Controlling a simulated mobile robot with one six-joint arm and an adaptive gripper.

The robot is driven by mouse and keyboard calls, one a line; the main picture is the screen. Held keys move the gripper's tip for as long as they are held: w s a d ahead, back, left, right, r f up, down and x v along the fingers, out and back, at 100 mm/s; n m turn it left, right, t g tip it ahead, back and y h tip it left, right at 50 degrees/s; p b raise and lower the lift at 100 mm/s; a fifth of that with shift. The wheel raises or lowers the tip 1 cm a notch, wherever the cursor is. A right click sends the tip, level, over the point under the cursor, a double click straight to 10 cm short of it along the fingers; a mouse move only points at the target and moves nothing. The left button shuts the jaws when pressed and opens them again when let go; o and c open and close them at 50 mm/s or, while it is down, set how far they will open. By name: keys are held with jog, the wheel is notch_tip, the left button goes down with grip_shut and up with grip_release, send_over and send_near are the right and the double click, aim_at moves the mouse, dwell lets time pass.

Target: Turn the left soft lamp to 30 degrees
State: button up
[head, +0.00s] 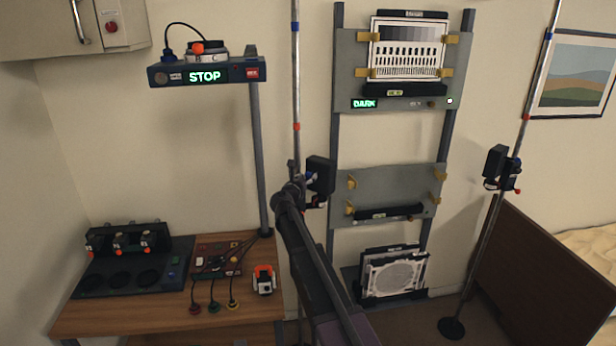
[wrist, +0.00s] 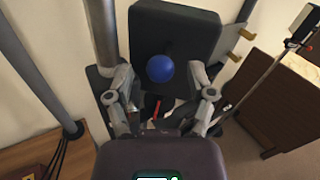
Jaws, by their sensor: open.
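The left soft lamp (head: 321,175) is a black box on the left upright pole (head: 297,95), in the middle of the head view. In the wrist view the lamp (wrist: 172,35) shows as a dark rounded panel, with a blue ball knob (wrist: 160,69) in front of it. A small red pointer (wrist: 157,108) shows below the knob. My gripper (wrist: 160,98) is open, its two fingers on either side of and just below the knob, which appears between them. I cannot tell whether they touch it. In the head view my arm hides part of the lamp's mount. The lamp's angle cannot be read.
A second lamp (head: 497,165) is on the right pole (head: 520,100). A rack with a chart (head: 407,50) and panels stands between the poles. A wooden desk (head: 150,310) with equipment and a STOP sign (head: 205,76) is at left. A brown board (head: 530,270) stands at right.

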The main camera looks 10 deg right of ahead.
jog(key=shift+w+d, duration=0.4)
jog(key=shift+w, duration=0.2)
grip_shut()
jog(key=shift+a+y, duration=0.2)
jog(key=shift+y, duration=0.1)
